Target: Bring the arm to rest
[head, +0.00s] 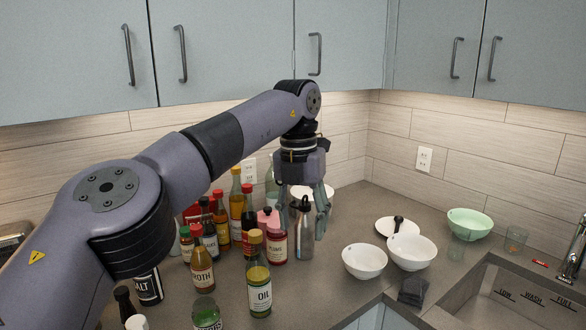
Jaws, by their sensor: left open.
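My left arm comes in from the left and reaches across the counter. Its gripper (308,212) points down and is open, with its fingers around or just in front of a grey metal bottle (304,240) that has a dark top. The bottle stands upright on the counter (345,215). I cannot tell whether the fingers touch it. My right gripper is not in view.
Several sauce and oil bottles (259,285) crowd the counter left of the gripper. White bowls (364,262), a green bowl (468,224) and a glass (515,240) stand to the right, near the sink (530,290). Cabinets (225,50) hang above.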

